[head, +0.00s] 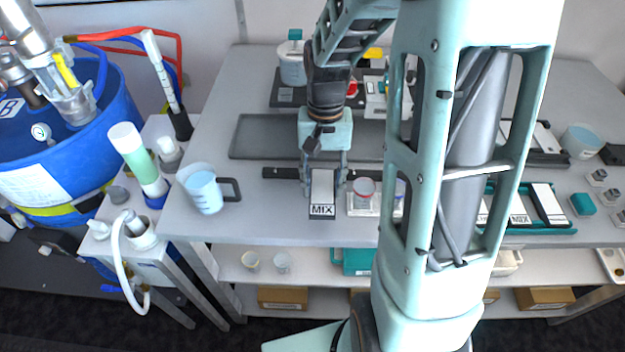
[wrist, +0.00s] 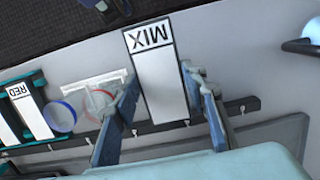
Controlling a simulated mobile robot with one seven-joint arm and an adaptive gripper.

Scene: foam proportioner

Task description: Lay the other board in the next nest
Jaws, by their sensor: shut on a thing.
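My gripper (head: 323,178) is shut on a white board with a black-edged label reading MIX (head: 321,190), over the front middle of the bench. In the wrist view the MIX board (wrist: 160,85) lies between the two fingers of my gripper (wrist: 166,100), its label end pointing away from the palm. A teal rack (head: 562,229) at the right holds other white boards, one of them at its right end (head: 546,203). In the wrist view a board labelled RED (wrist: 33,112) sits in that rack. My arm hides part of the rack. I cannot tell which nest is empty.
A dark rail (head: 283,173) and a grey tray (head: 262,140) lie behind my gripper. A small clear container with a red ring (head: 364,192) is close on its right. A jug of blue liquid (head: 204,190) stands to the left. The bench front between jug and board is clear.

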